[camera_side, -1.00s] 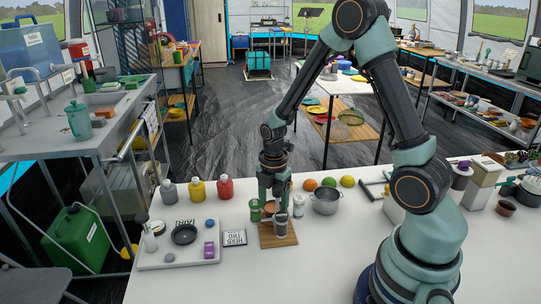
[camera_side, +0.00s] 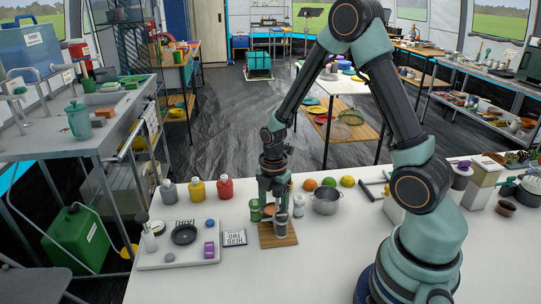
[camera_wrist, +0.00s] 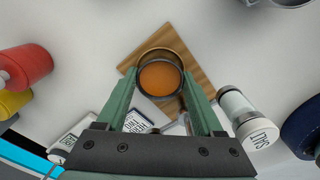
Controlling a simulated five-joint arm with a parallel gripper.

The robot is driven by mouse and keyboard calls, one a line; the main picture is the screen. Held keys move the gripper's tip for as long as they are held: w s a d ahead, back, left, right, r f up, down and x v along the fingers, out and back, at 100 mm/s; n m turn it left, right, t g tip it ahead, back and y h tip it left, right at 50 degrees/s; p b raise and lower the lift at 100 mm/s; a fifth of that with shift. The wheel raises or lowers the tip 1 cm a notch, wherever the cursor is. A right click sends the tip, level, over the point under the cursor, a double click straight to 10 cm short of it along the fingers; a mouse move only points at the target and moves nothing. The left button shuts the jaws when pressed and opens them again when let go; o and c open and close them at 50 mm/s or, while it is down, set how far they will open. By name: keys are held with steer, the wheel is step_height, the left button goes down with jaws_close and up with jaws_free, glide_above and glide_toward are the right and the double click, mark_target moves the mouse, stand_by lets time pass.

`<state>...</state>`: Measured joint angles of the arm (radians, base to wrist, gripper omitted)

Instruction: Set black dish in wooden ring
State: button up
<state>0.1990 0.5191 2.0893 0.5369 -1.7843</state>
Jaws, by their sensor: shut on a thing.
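My gripper (camera_side: 275,202) is low over the small wooden board (camera_side: 290,238). In the wrist view its green fingers (camera_wrist: 161,95) stand either side of a round, dark-rimmed cup (camera_wrist: 160,78) with an orange-brown inside, and are shut on it. The cup is over the board (camera_wrist: 205,88); whether its base touches the wood is hidden. A black round dish (camera_side: 184,234) lies on the pale tray (camera_side: 155,262) to the left, apart from my gripper.
A salt shaker (camera_wrist: 250,122) stands close right of the fingers. A metal pot (camera_side: 325,203) and fruit are right and behind. Red (camera_side: 225,189) and yellow (camera_side: 197,191) bottles stand behind left. A lettered card (camera_side: 234,238) lies left of the board. The white table's front is clear.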

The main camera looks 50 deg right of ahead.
mark_target(273, 209)
steer(key=shift+r, duration=0.25)
steer(key=shift+r, duration=0.3)
steer(key=shift+f, duration=0.75)
stand_by(0.9)
steer(key=o, duration=0.7)
steer(key=shift+r, duration=0.1)
step_height(273, 209, up, 11)
stand_by(0.8)
